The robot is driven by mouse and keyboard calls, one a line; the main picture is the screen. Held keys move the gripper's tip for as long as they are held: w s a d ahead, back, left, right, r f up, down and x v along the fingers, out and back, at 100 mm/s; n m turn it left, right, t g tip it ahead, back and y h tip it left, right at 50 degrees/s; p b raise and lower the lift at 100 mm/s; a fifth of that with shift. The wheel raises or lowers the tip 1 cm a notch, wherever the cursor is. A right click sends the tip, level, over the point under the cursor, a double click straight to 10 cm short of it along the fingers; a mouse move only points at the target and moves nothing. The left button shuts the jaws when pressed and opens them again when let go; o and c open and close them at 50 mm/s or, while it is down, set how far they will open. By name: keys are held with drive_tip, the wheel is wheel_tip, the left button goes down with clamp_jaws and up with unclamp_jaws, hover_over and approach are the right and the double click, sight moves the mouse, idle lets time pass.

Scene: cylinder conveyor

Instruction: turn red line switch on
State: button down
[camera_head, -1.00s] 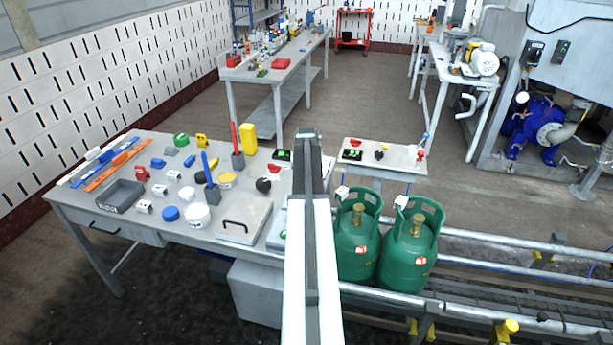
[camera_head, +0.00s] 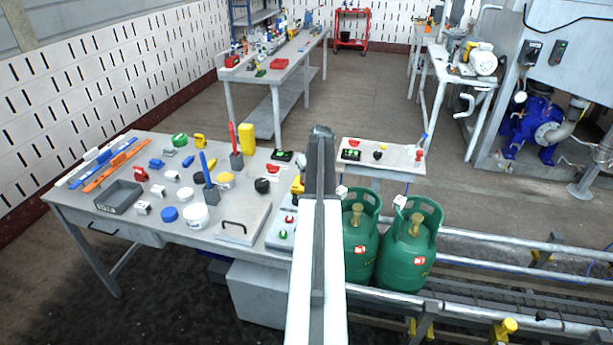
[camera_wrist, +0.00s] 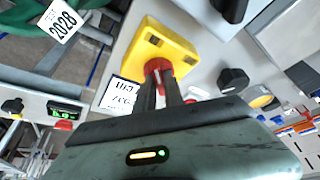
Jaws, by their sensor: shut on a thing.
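The red line switch is a red knob (camera_wrist: 157,68) on a yellow square base (camera_wrist: 174,42), seen in the wrist view. My gripper (camera_wrist: 161,82) is shut on the red knob, with its two dark fingers on either side of it. The fingers hide part of the knob, so I cannot tell its exact turn. In the head view the yellow base (camera_head: 297,185) shows just left of my arm. My arm hides the knob and fingertips there.
A white label (camera_wrist: 121,94) lies beside the yellow base. A black knob (camera_wrist: 233,80) sits to its right. In the head view, a grey panel with red and green buttons (camera_head: 282,234) is left of my arm. Two green gas cylinders (camera_head: 410,250) stand on the conveyor to the right.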

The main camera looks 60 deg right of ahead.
idle(0.3)
drive_tip(key=c, duration=1.4)
unclamp_jaws()
drive_tip(key=shift+w, duration=0.1)
drive_tip(key=shift+c, duration=0.2)
drive_tip(key=p+v, duration=0.7)
drive_tip(key=v, duration=0.1)
drive_tip(key=shift+f, duration=0.1)
